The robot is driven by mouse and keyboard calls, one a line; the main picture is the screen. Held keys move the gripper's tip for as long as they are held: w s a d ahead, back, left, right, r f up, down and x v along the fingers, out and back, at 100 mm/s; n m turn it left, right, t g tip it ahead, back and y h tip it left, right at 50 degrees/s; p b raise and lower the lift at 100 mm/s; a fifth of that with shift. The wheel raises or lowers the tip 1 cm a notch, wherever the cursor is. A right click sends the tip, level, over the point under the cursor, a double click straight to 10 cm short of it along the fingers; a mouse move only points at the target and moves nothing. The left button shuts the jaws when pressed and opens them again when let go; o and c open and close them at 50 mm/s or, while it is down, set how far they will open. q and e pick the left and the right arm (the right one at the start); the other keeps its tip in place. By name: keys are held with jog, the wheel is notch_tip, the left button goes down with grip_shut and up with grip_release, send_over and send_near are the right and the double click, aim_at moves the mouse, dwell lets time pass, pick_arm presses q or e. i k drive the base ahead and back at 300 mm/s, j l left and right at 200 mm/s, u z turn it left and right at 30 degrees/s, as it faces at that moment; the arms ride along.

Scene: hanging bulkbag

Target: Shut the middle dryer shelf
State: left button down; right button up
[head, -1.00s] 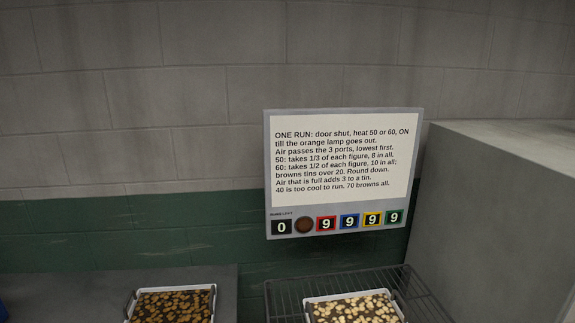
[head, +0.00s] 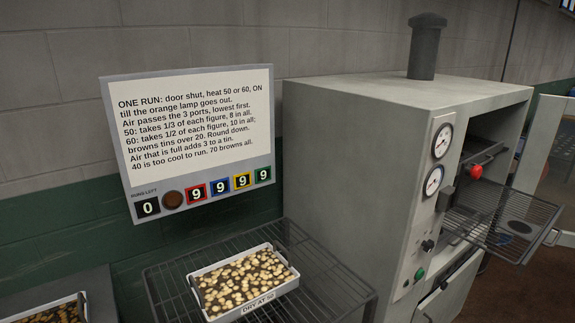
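The dryer (head: 345,170) is a grey-green cabinet with its front opening facing right. A wire shelf (head: 475,225) sticks out of the opening towards the right, with a light bar handle (head: 552,237) at its outer end. I cannot tell for sure whether this is the middle shelf. A dark shelf or rack (head: 482,153) shows above it inside, near a red knob (head: 476,171). The dryer door (head: 545,145) stands open at the right. Neither of my grippers is in view.
A sign (head: 195,120) reads 0 runs left. A tin of pale pieces labelled DRY AT 50 (head: 243,283) sits on a wire rack (head: 335,285) left of the dryer. Another tin (head: 50,310) is at lower left. Gauges (head: 442,140) and a green button (head: 419,274) are on the dryer front.

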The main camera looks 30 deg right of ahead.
aim_at(523, 230)
jog(key=z, duration=2.45)
